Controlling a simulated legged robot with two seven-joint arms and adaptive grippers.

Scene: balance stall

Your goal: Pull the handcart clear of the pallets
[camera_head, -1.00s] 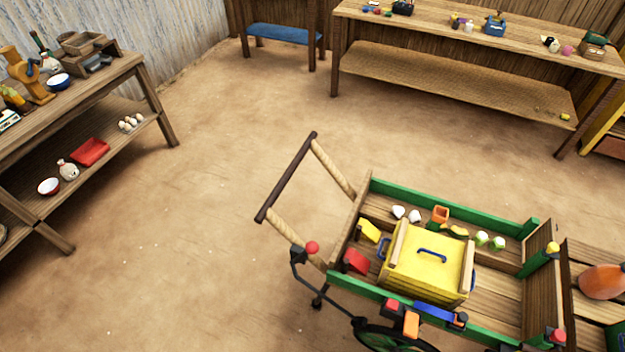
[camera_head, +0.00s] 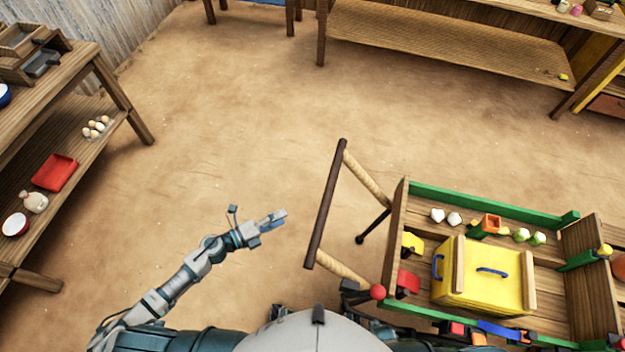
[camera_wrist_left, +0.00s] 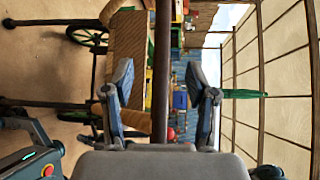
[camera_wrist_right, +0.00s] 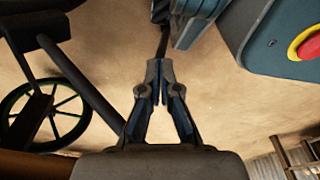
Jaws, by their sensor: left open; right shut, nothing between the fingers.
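The handcart (camera_head: 416,332) stands at the lower right of the head view, with green side rails and a wooden bed. Its dark crossbar handle (camera_head: 325,205) points left, on two pale shafts. My left gripper (camera_head: 276,220) is open and empty, a short way left of the crossbar. In the left wrist view the bar (camera_wrist_left: 162,70) runs lengthwise between the open fingers (camera_wrist_left: 165,85), apparently ahead of them. My right gripper (camera_wrist_right: 159,70) is shut and empty; a spoked cart wheel (camera_wrist_right: 42,113) shows beside it. I cannot clearly make out the pallets.
A yellow chest (camera_head: 480,290) and several small items ride in the cart. A shelf table (camera_head: 120,97) with a red tray (camera_head: 55,173) stands at the left, and a long bench (camera_head: 440,60) at the back. The dirt floor between is clear.

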